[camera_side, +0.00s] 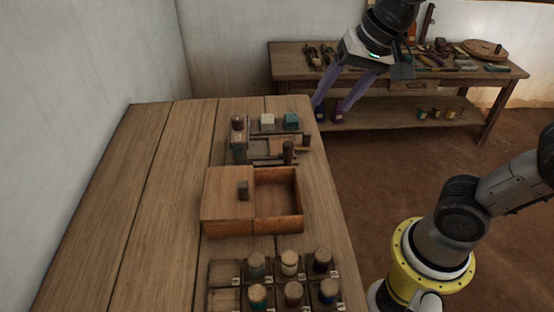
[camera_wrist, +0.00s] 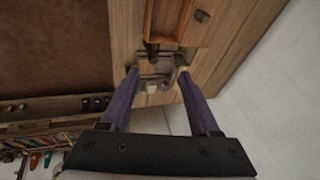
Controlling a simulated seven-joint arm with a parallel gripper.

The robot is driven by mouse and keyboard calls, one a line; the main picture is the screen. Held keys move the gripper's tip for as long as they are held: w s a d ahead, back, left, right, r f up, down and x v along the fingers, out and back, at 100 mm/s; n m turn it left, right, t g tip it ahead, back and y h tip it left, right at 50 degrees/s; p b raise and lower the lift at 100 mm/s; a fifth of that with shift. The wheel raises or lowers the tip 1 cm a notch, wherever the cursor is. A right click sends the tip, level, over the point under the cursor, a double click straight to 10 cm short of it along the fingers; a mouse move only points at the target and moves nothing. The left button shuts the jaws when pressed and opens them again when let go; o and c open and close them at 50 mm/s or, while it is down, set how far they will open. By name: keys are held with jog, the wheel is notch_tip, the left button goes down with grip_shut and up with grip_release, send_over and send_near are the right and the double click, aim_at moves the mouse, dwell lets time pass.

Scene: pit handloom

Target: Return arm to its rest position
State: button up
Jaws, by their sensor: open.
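My gripper (camera_side: 336,98) is raised over the far right edge of the wooden table (camera_side: 130,190) in the side view. Its two purple fingers are spread apart with nothing between them. In the wrist view my gripper (camera_wrist: 158,78) also shows open and empty, with the small wooden fixture (camera_wrist: 155,72) far below between its fingertips. My arm's middle part lies outside the side view.
A wooden box (camera_side: 228,222) with a half-open lid stands on the table. Behind it is a fixture (camera_side: 240,150) with small blocks. A rack (camera_side: 224,272) of several spools is in front. A tool-covered bench (camera_side: 400,75) stands at the back.

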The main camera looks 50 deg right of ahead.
jog(key=s+d+f+n, duration=0.2)
jog(key=s+f+n, duration=0.3)
jog(key=s+n, duration=0.3)
jog(key=shift+s+d+f+t+h, duration=0.2)
jog(key=shift+s+d+t+h, duration=0.15)
jog(key=shift+s, duration=0.9)
